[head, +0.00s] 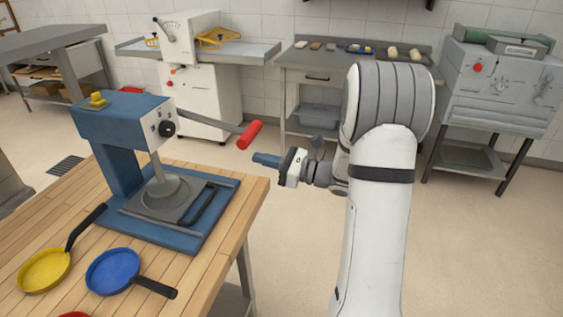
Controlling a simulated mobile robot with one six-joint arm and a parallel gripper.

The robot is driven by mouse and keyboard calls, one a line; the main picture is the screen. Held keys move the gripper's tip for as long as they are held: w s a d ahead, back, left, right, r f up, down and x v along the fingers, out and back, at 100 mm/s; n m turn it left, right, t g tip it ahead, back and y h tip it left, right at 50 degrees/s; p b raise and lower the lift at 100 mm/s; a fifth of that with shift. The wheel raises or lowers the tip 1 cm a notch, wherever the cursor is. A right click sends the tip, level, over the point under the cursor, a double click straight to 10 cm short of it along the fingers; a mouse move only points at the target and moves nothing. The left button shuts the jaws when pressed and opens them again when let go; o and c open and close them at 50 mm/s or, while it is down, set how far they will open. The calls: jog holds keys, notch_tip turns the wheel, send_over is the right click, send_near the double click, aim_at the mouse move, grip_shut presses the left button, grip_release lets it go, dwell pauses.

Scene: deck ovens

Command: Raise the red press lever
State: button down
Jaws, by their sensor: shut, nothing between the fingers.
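The blue press (125,125) stands on the wooden table at the left. Its lever (205,125) is a grey bar that runs right from the black pivot knob (168,128) and ends in a red grip (249,134) beyond the table's edge. The lever slopes slightly down toward the grip. My gripper (256,159) is just below and slightly right of the red grip in the picture, pointing left. Its fingers are shut and empty. A gap shows between the fingers and the grip; their distance in depth I cannot tell.
A yellow pan (45,270) and a blue pan (112,271) lie on the wooden table (190,275) before the press. A white dough machine (190,85), a counter with trays (305,72) and another grey machine (497,85) stand behind. The floor between is clear.

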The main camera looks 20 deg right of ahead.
notch_tip(320, 180, up, 4)
jog(key=shift+w+a+f+p, duration=0.1)
jog(key=shift+p, duration=0.25)
